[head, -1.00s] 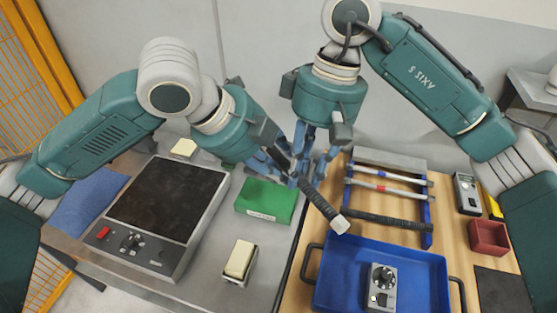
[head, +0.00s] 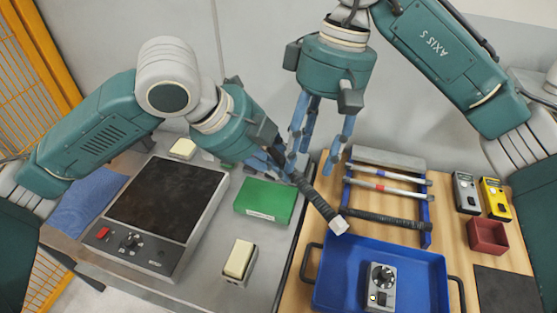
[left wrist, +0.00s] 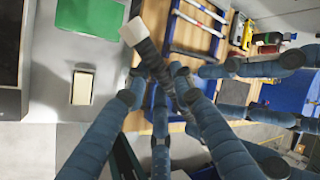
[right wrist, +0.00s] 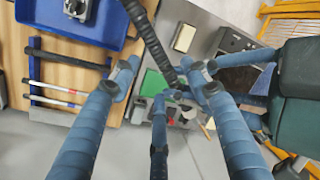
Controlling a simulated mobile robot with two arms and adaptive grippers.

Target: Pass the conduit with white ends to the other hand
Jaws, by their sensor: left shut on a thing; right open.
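The dark ribbed conduit (head: 318,203) slants through the air in the head view, its lower end a white cap (head: 338,225). My left gripper (head: 283,165) is shut on it near its upper end, which the fingers hide. In the left wrist view the conduit (left wrist: 150,58) runs out from between the fingers to its white cap (left wrist: 133,31). My right gripper (head: 312,165) is open and empty, fingers pointing down, just above and behind the conduit. In the right wrist view the conduit (right wrist: 152,42) passes beyond the spread fingertips; I cannot tell any contact.
A blue rack (head: 427,212) with several rods stands right of the conduit. A blue tray (head: 425,262) holding a grey dial box (head: 382,287) is below. A green box (head: 265,200) and a hotplate (head: 165,205) are left. A red bin (head: 482,235) stands right.

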